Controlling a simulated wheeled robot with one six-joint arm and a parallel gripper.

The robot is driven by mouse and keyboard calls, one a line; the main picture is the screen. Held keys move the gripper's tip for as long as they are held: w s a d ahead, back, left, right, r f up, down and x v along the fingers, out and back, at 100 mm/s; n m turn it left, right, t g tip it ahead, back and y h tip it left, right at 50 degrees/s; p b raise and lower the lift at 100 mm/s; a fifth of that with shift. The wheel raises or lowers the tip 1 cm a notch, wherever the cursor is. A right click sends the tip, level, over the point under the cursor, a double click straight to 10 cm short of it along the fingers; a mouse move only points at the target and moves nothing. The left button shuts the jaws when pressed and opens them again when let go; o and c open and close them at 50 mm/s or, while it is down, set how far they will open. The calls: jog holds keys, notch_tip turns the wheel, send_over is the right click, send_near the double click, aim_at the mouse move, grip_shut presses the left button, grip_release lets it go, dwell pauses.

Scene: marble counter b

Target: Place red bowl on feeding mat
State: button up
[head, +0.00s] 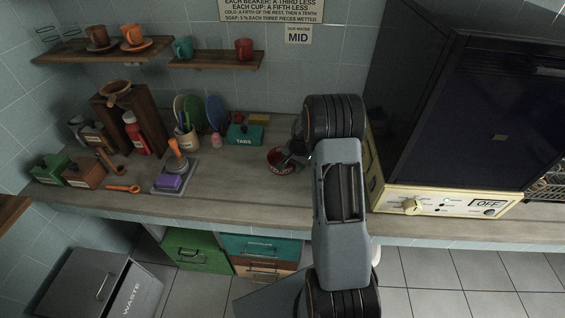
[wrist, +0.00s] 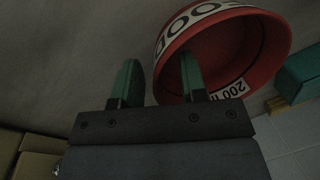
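The red bowl (head: 279,167) stands on the counter left of my arm, with white lettered labels on it. In the wrist view the red bowl (wrist: 262,75) appears large and tilted by the camera angle. My gripper (wrist: 158,62) is open at the bowl's near rim. One green finger is outside the wall and the other reaches over the inside, with a gap between them. In the head view my gripper (head: 291,150) is partly hidden by my arm. I cannot make out a feeding mat for sure.
A teal TABS box (head: 245,135) stands behind the bowl. A sponge tray (head: 175,178), utensils and boxes fill the counter's left. A cream appliance (head: 440,203) stands right of my arm. Drawers and a waste bin (head: 110,285) are below. Counter left of the bowl is clear.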

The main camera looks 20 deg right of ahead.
jog(key=shift+w+f, duration=0.1)
jog(key=shift+f, duration=0.5)
jog(key=shift+c, duration=0.2)
grip_shut()
